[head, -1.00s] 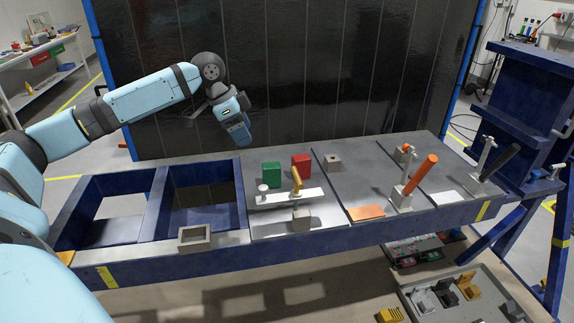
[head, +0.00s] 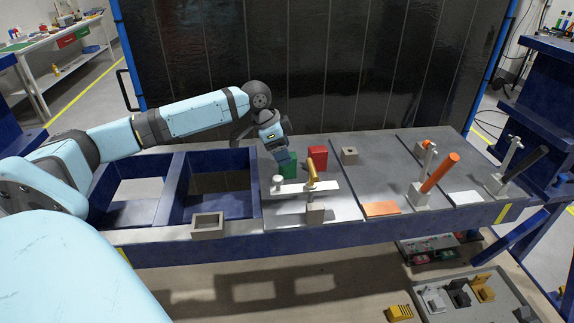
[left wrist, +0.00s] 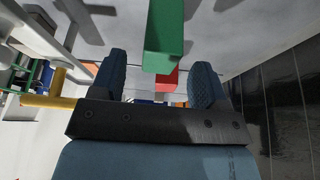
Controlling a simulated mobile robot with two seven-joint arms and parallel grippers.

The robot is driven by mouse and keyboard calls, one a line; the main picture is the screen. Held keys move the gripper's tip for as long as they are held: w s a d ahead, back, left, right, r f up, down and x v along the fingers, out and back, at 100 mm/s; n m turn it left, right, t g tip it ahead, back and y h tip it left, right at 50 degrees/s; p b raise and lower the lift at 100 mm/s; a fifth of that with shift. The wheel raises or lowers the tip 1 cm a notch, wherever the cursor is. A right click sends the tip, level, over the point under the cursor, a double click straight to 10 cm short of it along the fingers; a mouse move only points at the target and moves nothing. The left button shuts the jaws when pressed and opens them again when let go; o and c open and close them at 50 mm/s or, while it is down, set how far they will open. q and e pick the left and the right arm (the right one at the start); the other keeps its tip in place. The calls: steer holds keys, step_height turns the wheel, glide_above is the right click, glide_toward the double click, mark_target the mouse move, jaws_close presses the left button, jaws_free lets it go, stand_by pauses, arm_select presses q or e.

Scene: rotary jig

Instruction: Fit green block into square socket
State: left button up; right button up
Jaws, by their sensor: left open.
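The green block (head: 289,171) stands on the bench, partly hidden behind my left gripper in the head view. My left gripper (head: 284,158) is open, pointing down just above and beside the block. In the left wrist view the green block (left wrist: 164,35) lies ahead, in line with the gap between the two spread fingers (left wrist: 159,75). I cannot tell whether they touch it. A grey square frame with an open middle (head: 207,217) sits at the bench's front edge; it looks like the square socket. My right gripper is not in view.
A red block (head: 317,153) stands behind and right of the green one. A clamp with a yellow handle (head: 312,176) is close in front. A grey block with a hole (head: 349,151) and an orange-handled lever (head: 440,173) are farther right. Open blue bins (head: 220,207) lie left.

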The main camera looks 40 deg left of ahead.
arm_select(q)
steer(key=x, duration=0.3)
steer(key=shift+w+f, duration=0.1)
steer(key=c, duration=1)
steer(key=shift+c, duration=1)
